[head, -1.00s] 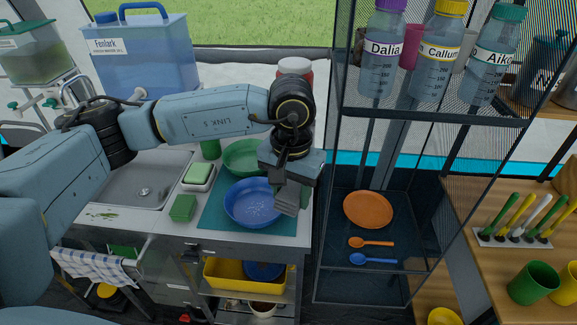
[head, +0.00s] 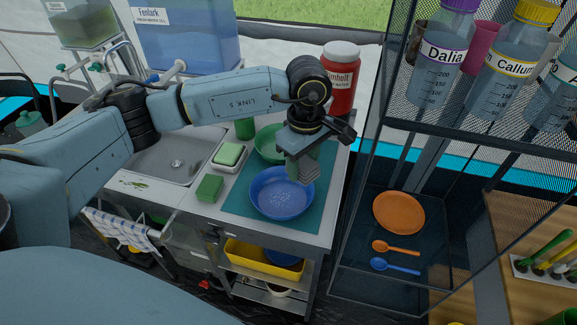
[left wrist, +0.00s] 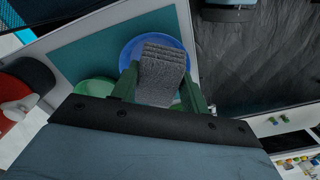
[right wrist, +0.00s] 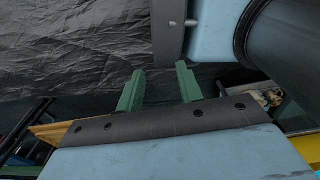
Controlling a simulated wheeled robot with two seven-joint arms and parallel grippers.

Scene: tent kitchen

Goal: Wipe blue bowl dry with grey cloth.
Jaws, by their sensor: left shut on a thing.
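The blue bowl (head: 280,198) sits upright on a teal mat (head: 238,205) on the counter, with pale speckles on its inside. My left gripper (head: 302,170) is over the bowl's far right rim, pointing down. It is shut on the folded grey cloth (left wrist: 160,72), which shows between its green fingers in the left wrist view. There the cloth overlaps the bowl (left wrist: 131,50); I cannot tell whether they touch. My right gripper (right wrist: 158,85) is open and empty, away from the counter over a dark floor.
A green bowl (head: 268,140) is behind the blue one, and a red jar (head: 342,80) stands at the back. A sponge (head: 229,154) on a dish, a green block (head: 209,188) and the sink (head: 165,155) are left. A mesh shelf (head: 350,240) stands close on the right.

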